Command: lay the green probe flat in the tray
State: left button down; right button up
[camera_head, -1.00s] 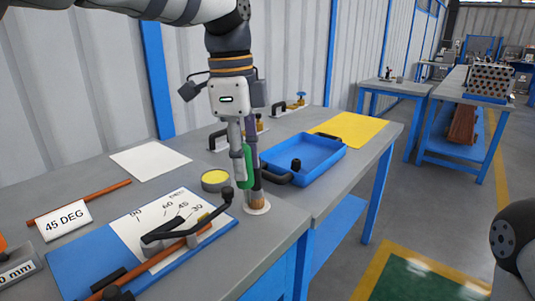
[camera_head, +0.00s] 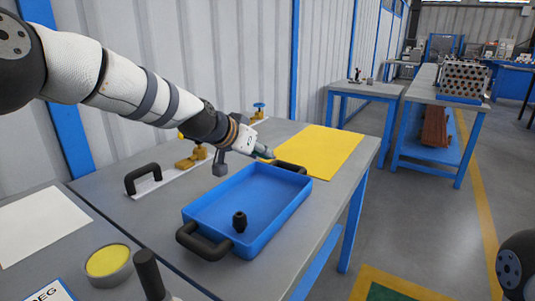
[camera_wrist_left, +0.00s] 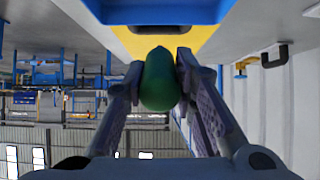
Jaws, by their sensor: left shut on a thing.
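The blue tray (camera_head: 222,237) with black handles sits on the grey bench in the head view. A small black knobbed piece (camera_head: 240,221) stands inside it, toward the near end. My left gripper (camera_head: 268,154) is beyond the tray's far left side, low and tilted toward the right. In the left wrist view its two fingers are shut on the green probe (camera_wrist_left: 160,82), whose rounded end points at the camera. The tray (camera_wrist_left: 160,12) shows at the top of that view. The probe is mostly hidden in the head view. My right gripper is not in view.
A yellow sheet (camera_head: 325,150) lies beyond the tray. A black-handled piece (camera_head: 150,180) and brass fittings (camera_head: 192,158) stand left of the tray. A round yellow-topped tin (camera_head: 108,262) and white sheet (camera_head: 42,225) lie at the near left.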

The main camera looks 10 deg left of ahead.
pick_arm(q)
jog(key=shift+s+a+f, duration=0.1)
jog(key=shift+s+f, duration=0.15)
jog(key=shift+f, duration=0.35)
notch_tip(320, 180, down, 4)
jog(key=shift+r+b, duration=0.1)
jog(key=shift+b, duration=0.5)
jog(key=shift+f+b, duration=0.65)
jog(key=shift+f, duration=1.15)
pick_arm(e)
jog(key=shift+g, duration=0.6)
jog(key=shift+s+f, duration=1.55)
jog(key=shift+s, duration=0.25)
pick_arm(q)
jog(key=c, duration=1.2)
grip_release()
jog(key=shift+c, duration=0.2)
jog(key=v, duration=1.2)
